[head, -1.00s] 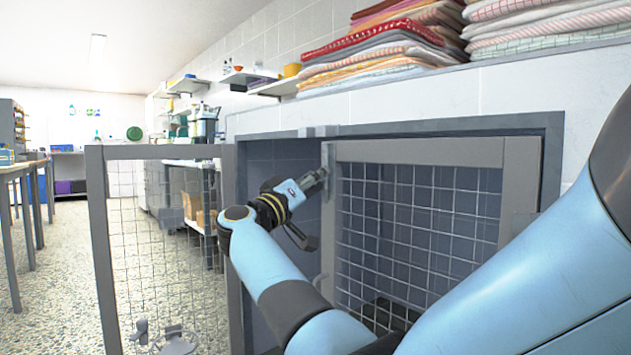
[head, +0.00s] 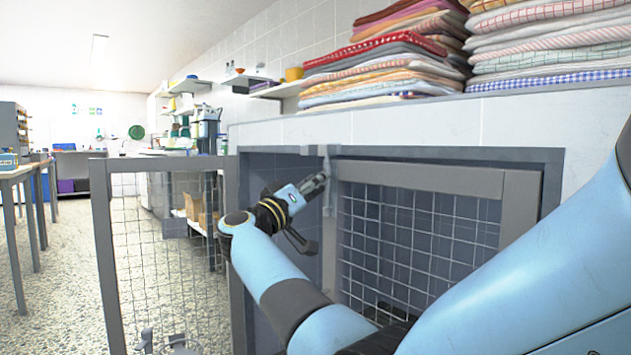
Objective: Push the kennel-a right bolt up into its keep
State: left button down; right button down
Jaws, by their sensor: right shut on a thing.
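The right door (head: 420,178) of the kennel, a grey frame with wire mesh, is closed in the right half of the opening. The right bolt (head: 329,166) is an upright grey bar at the door's upper left corner. Its top overlaps the keep (head: 308,151) on the top frame; how deep it sits inside is not clear. My right gripper (head: 318,183) is shut on the bolt, reaching it from the lower left, and its fingers hide part of it. My left gripper is not in view.
The left mesh door (head: 98,230) stands swung open to the left. Folded towels (head: 385,65) are stacked on the ledge above. A table (head: 20,172) stands far left.

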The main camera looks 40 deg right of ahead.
jog(key=shift+s+d+r, duration=0.1)
jog(key=shift+d+r, duration=0.05)
jog(key=shift+r, duration=0.05)
jog(key=c, duration=1.6)
grip_release()
jog(key=o, duration=0.4)
jog(key=shift+s+d, duration=0.15)
jog(key=shift+s, duration=0.05)
jog(key=shift+a+f, duration=0.2)
jog(key=shift+a, duration=0.2)
jog(key=v, duration=1.1)
jog(key=shift+a, duration=0.15)
jog(key=shift+r, duration=0.1)
